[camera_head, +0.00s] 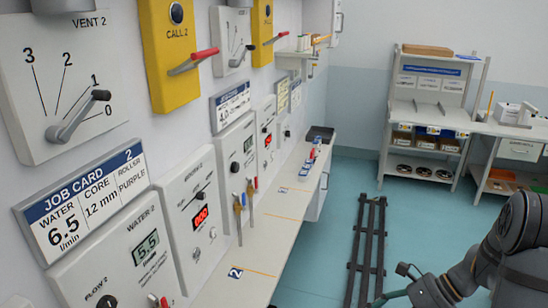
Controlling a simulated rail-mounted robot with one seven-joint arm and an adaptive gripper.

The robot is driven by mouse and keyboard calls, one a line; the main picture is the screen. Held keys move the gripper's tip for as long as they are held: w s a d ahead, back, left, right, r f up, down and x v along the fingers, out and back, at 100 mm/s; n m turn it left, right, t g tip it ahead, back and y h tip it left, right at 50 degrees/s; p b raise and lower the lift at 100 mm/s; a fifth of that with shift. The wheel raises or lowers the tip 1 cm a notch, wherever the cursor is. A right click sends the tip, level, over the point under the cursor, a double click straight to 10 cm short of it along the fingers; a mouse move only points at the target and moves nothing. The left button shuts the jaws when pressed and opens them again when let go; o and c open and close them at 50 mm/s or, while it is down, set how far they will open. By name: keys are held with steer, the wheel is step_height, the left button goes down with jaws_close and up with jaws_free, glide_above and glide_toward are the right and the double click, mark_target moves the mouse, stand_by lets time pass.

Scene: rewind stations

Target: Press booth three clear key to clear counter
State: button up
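My arm shows at the lower right, over the floor and well apart from the panels. My gripper's fingertips cannot be seen.
Yellow call boxes (170,50) with red levers stick out above. A dark floor rail (368,245) lies right of the ledge. A shelf unit (428,115) stands at the back.

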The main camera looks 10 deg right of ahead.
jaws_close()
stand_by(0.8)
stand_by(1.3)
